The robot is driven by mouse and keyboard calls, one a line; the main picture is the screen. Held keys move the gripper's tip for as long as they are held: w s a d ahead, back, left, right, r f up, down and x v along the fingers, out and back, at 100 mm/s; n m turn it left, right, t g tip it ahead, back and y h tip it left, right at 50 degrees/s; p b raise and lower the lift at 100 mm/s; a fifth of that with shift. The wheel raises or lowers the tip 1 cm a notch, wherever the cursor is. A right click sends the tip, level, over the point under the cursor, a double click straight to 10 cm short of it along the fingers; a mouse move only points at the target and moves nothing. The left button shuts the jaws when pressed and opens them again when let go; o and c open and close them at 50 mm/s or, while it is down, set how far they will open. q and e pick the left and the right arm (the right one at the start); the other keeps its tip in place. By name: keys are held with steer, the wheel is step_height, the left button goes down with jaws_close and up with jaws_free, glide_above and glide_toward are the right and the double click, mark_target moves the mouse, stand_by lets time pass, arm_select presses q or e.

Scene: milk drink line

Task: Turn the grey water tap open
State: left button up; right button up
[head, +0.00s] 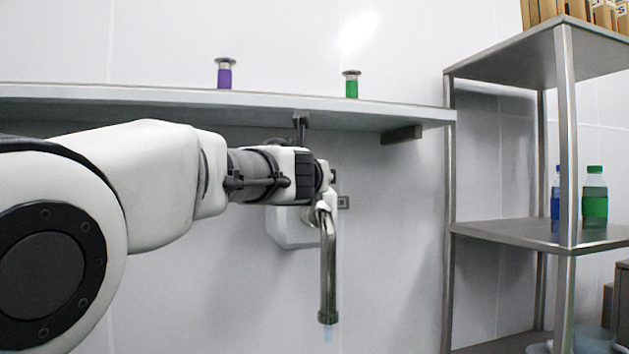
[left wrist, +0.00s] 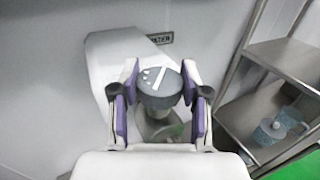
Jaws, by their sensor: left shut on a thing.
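The grey tap knob (left wrist: 159,88), round with white marks on top, is between the purple pads of my left gripper (left wrist: 160,82) in the left wrist view. My left gripper is shut on it. In the head view the knob and the fingertips are mostly hidden behind my left wrist. The metal tap spout (head: 328,260) hangs down below the wrist. A faint pale-blue streak (head: 328,334) shows just under the spout's mouth. My right gripper is in neither view.
A wall shelf (head: 210,98) runs above my left arm, bearing a purple item (head: 224,77) and a green item (head: 351,88). A metal rack (head: 500,231) stands at the right with a green bottle (head: 594,198). A white wall housing (head: 288,229) is behind the tap.

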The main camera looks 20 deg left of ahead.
arm_select(q)
steer(key=n+y+p, duration=0.1)
steer(key=y, duration=0.1)
steer(key=shift+w+d+n+y, duration=0.1)
steer(key=shift+n+y, duration=0.3)
steer(key=n+g+y+p, duration=0.1)
steer(key=n+y+p, duration=0.1)
steer(key=y, duration=0.1)
steer(key=shift+r+g+p, duration=0.1)
steer(key=shift+g+p, duration=0.3)
steer(key=shift+f+n+g+y+p, duration=0.2)
steer(key=shift+n+g+y+p, duration=0.5)
steer(key=shift+y+p, duration=0.4)
steer(key=o, duration=1.1)
steer(key=shift+f, duration=0.1)
steer(key=shift+o, duration=0.2)
steer(key=shift+w+a, duration=0.2)
steer(key=shift+s+d+r, duration=0.1)
steer(key=shift+s+r, duration=0.05)
steer(key=shift+r, duration=0.1)
step_height(320, 180, up, 9)
steer(key=shift+r, duration=0.2)
